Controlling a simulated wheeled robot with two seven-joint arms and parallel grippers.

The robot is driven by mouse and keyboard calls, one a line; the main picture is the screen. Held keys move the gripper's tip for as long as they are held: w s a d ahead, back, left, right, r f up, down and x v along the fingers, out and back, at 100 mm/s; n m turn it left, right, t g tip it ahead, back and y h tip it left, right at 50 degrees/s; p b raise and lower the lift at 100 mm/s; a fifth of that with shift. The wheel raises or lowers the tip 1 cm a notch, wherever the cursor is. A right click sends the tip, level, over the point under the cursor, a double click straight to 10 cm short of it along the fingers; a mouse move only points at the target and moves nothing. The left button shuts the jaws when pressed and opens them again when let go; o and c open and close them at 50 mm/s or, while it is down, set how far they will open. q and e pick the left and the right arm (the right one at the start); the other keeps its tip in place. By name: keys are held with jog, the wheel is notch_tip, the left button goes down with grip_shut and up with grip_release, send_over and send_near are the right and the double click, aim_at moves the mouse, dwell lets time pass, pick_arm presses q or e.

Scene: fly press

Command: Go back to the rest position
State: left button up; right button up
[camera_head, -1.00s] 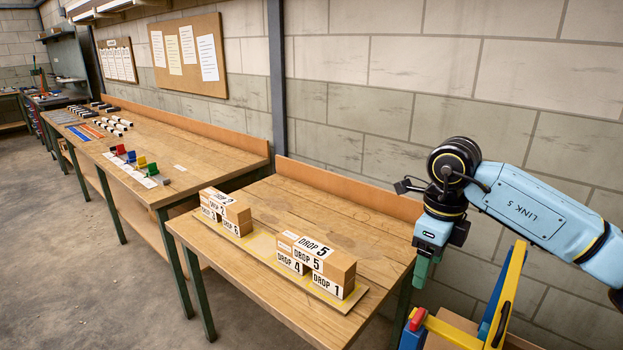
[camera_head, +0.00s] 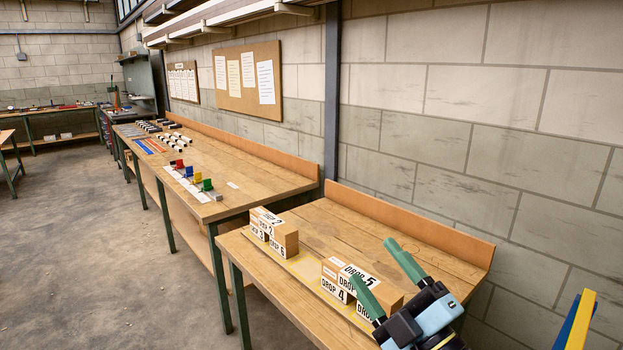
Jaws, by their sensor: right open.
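My right gripper (camera_head: 382,270) is at the lower right in the head view, over the right part of the near workbench (camera_head: 335,222). Its two green fingers are spread wide apart, with nothing between them that I can see it hold. The fingers and wrist partly hide the cardboard boxes labelled DROP (camera_head: 330,268) behind them; whether they touch cannot be told. My left gripper is not in view.
More DROP boxes (camera_head: 287,238) stand at the left of the near bench on a yellow-edged board. A long second bench (camera_head: 235,180) holds coloured parts. A block wall is behind. A blue and yellow frame (camera_head: 575,325) is at lower right. The floor at left is clear.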

jog(key=s+d+f+m+g+h, duration=0.25)
jog(key=d+f+m+h, duration=0.35)
jog(key=f, duration=0.3)
jog(key=s+d+f+m+g+h, duration=0.2)
jog(key=d+f+m+g+h, duration=0.1)
jog(key=d+f+m+h, duration=0.4)
jog(key=s+a+f+m+g+y, duration=0.1)
jog(key=s+f+m+g, duration=0.2)
jog(key=s+f+g, duration=0.5)
jog(key=s+f+m+g, duration=0.2)
jog(key=s+f, duration=0.4)
jog(key=s, duration=0.6)
notch_tip(320, 180, down, 26)
jog(key=s+g, duration=0.2)
jog(key=s+d+f, duration=0.3)
jog(key=s+f, duration=1.1)
jog(key=s, duration=0.2)
jog(key=shift+g+b, duration=0.45)
jog(key=shift+f, duration=0.1)
